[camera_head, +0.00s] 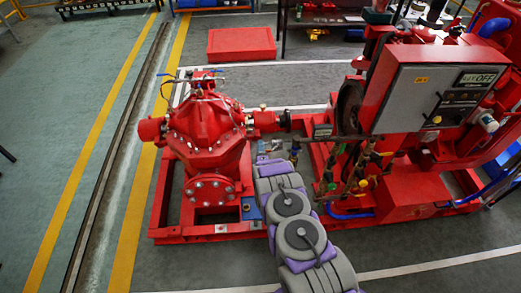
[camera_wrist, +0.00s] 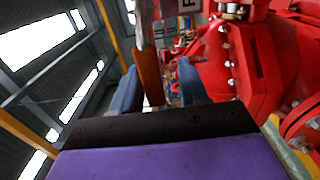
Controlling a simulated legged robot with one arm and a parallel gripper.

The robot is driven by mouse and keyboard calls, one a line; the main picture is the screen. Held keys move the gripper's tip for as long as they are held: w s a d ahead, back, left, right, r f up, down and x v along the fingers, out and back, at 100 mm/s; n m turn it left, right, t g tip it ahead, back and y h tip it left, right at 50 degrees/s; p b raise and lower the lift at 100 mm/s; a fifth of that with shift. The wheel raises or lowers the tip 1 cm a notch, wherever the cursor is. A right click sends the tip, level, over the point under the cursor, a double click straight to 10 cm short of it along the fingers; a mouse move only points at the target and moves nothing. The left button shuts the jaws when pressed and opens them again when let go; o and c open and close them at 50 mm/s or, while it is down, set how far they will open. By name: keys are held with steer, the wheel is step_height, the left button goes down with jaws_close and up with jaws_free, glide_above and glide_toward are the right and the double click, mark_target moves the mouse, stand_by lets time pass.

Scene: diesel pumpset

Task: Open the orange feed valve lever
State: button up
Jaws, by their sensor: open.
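In the wrist view my gripper (camera_wrist: 160,82) is open, with one blue-grey finger on each side. An orange lever (camera_wrist: 149,76) stands upright between the fingers, with a grey part above it. It appears closer to the left finger. I cannot tell whether it touches either finger, and its lower end is hidden behind the black palm edge. In the head view my grey and purple arm reaches up from the bottom to beside the red pump, and my gripper (camera_head: 272,150) is at its far end. I cannot make out the orange lever there.
The red pump (camera_head: 205,130) stands left of my arm. Pipes with small coloured valve handles (camera_head: 352,180) and the grey control panel (camera_head: 435,98) are to the right. A red box (camera_head: 241,45) lies on the floor behind.

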steer(key=s+p, duration=0.2)
steer(key=s, duration=1.3)
steer(key=shift+s+a+r+p, duration=0.1)
steer(key=shift+p, duration=0.45)
steer(key=shift+s+p, duration=1.05)
steer(key=shift+p, duration=1.4)
steer(key=shift+f, duration=0.2)
steer(key=shift+w, duration=0.1)
